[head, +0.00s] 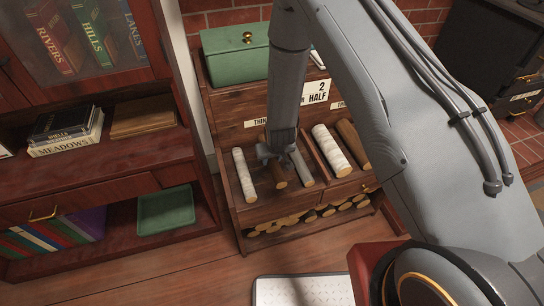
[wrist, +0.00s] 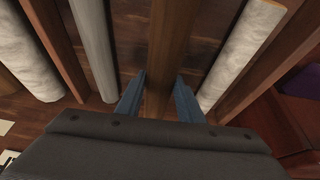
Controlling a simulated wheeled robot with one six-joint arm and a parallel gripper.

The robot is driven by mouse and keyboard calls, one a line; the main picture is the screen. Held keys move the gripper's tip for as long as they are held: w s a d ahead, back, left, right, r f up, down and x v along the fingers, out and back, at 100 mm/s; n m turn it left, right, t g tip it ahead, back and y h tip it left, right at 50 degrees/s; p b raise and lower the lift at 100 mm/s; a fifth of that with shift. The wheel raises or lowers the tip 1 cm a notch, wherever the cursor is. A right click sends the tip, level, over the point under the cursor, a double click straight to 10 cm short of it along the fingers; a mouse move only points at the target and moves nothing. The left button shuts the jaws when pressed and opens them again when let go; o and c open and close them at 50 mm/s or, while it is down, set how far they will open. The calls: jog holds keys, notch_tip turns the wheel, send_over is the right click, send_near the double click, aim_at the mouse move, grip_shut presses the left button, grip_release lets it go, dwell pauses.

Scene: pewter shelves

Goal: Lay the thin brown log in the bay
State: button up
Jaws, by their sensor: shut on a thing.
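The thin brown log (head: 279,178) is between the jaws of my gripper (head: 275,156), in or just above the left bay (head: 263,199) of the wooden rack. In the wrist view the brown log (wrist: 168,35) runs lengthwise between the blue fingers (wrist: 160,84), which close on its sides. A thin white log (head: 244,175) is to its left and a thin grey log (head: 301,168) to its right, roughly parallel. I cannot tell whether the brown log touches the bay floor. My arm hides its far end in the head view.
Past a divider, the right bay holds a thicker white log (head: 331,152) and a thicker brown log (head: 353,145). A green box (head: 232,55) and a sign (head: 316,92) stand above. Several logs (head: 295,222) fill the lower shelf. A red-brown bookcase (head: 110,160) stands at left.

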jog(key=shift+f+b, duration=1.05)
jog(key=shift+f, duration=0.95)
jog(key=o, duration=1.3)
jog(key=shift+o, duration=0.2)
jog(key=shift+v, duration=3.9)
